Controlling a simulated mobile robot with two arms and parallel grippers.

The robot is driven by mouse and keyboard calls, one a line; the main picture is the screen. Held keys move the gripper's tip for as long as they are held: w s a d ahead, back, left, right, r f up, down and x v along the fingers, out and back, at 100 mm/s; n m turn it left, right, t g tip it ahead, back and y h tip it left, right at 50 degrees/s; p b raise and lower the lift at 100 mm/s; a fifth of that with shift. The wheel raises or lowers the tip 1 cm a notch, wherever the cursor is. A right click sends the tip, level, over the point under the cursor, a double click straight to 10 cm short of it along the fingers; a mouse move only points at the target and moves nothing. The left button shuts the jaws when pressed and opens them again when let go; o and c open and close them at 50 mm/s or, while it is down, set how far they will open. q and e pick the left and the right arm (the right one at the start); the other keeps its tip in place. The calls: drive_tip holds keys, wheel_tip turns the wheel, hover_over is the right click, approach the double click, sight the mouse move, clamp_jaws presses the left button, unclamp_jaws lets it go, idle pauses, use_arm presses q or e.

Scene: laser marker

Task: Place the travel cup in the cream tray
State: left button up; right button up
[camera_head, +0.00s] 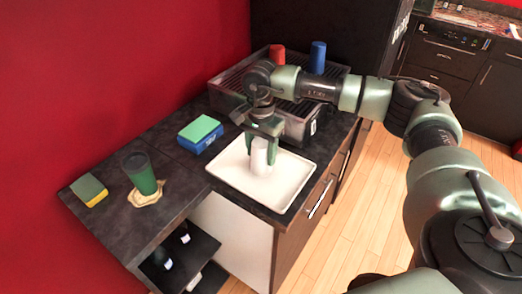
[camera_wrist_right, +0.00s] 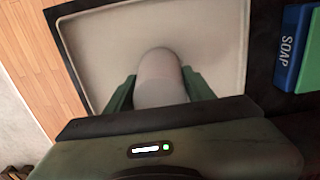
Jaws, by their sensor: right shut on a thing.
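The cream tray (camera_head: 285,200) is a shallow, pale square tray on the dark counter, and it also fills much of the wrist view (camera_wrist_right: 90,45). My right gripper (camera_head: 262,150) is over the middle of the tray, pointing down. Its green fingers are shut on a pale, upright cup (camera_head: 261,160) with a rounded top, which seems to be the travel cup. The wrist view shows the cup (camera_wrist_right: 160,78) between the two fingers. I cannot tell whether its base touches the tray. My left gripper is not in view.
A blue soap box with a green top (camera_head: 200,134) stands left of the tray. Further left are a green tumbler (camera_head: 141,174) on a beige patch and a yellow-green sponge (camera_head: 89,190). Behind is a dish rack (camera_head: 226,84) with a red cup (camera_head: 277,54) and blue cup (camera_head: 318,57).

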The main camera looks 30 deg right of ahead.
drive_tip(key=shift+f, duration=0.1)
drive_tip(key=o, duration=1.5)
drive_tip(key=shift+r, duration=0.5)
wheel_tip(320, 180, up, 11)
drive_tip(key=b, duration=0.3)
drive_tip(key=shift+r, duration=0.15)
